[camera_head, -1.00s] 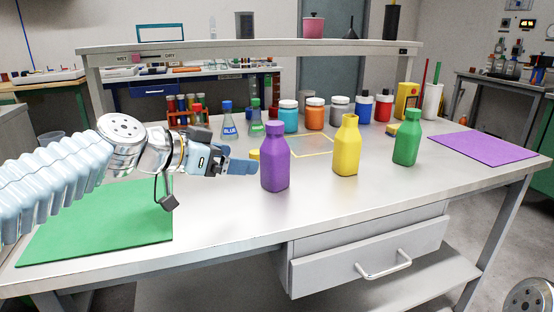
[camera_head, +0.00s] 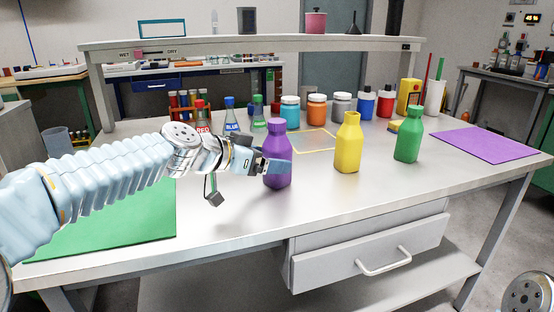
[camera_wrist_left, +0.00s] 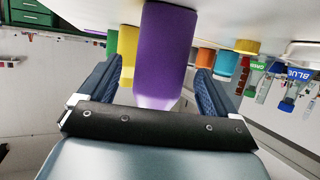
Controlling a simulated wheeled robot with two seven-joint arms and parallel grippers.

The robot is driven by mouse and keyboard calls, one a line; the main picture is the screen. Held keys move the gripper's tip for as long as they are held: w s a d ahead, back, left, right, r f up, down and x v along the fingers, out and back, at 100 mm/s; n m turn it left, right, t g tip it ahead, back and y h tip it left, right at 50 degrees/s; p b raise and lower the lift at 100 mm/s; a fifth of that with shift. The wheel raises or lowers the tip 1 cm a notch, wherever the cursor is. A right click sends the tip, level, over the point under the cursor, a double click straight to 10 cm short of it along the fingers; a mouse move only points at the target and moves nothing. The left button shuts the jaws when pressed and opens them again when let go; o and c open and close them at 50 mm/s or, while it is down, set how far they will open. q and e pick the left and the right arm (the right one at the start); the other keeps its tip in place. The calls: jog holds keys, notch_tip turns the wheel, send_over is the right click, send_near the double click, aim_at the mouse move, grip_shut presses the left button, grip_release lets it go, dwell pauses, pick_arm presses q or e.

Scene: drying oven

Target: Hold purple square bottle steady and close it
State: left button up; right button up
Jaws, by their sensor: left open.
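The purple square bottle (camera_head: 277,144) stands upright on the table, left of the yellow bottle. In the left wrist view the purple bottle (camera_wrist_left: 165,55) lies between the two open fingers (camera_wrist_left: 160,82), with a gap visible on both sides.
The yellow bottle (camera_head: 347,143) and green bottle (camera_head: 408,134) stand to the right. Several capped jars and flasks line the back, with a yellow square outline (camera_head: 318,149) before them. A green mat (camera_head: 100,232) lies left, a purple mat (camera_head: 484,145) right. The front table is clear.

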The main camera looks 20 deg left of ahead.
aim_at(283, 156)
pick_arm(q)
jog(key=shift+w+d, duration=0.15)
jog(key=shift+w, duration=0.05)
jog(key=p+x, duration=0.1)
jog(key=x, duration=0.2)
jog(key=shift+w+d+r+p, duration=0.25)
jog(key=shift+w+p, duration=0.1)
jog(key=shift+p, duration=0.05)
jog(key=shift+w+d+f, duration=0.25)
jog(key=shift+w, duration=0.2)
jog(key=shift+c, duration=0.3)
jog(key=c, duration=1.1)
notch_tip(283, 156, up, 10)
jog(key=p, duration=0.3)
